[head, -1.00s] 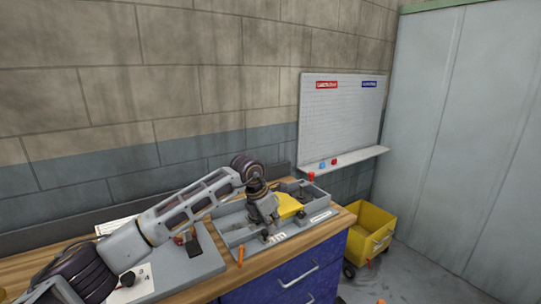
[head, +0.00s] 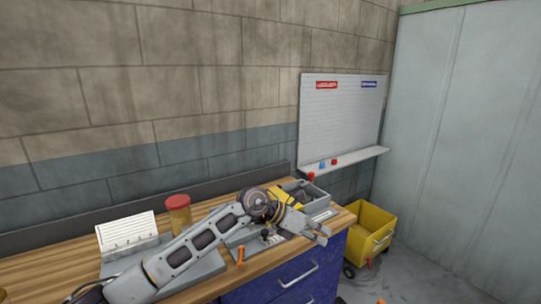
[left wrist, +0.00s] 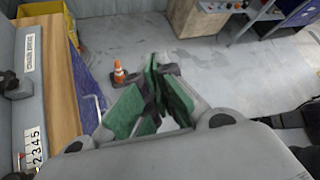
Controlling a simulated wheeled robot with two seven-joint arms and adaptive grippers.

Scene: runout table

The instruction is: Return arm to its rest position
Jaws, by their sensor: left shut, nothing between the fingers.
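My left arm comes in from the lower left of the head view and reaches over the wooden bench (head: 75,262). My left gripper (head: 322,234) is at the bench's front right edge, above the blue drawer unit (head: 295,272), pointing right and down. In the left wrist view its green-padded fingers (left wrist: 155,72) are together with nothing between them. The grey tray (head: 318,204) on the bench is partly hidden by my arm, and a yellow part (head: 287,195) shows behind the wrist. My right gripper is in neither view.
A red-lidded jar (head: 179,214) and a white card (head: 127,232) stand at the back of the bench. An orange marker (head: 240,254) is near the front edge. A yellow cart (head: 371,232) stands on the floor to the right. The left wrist view shows an orange cone (left wrist: 119,72) on open floor.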

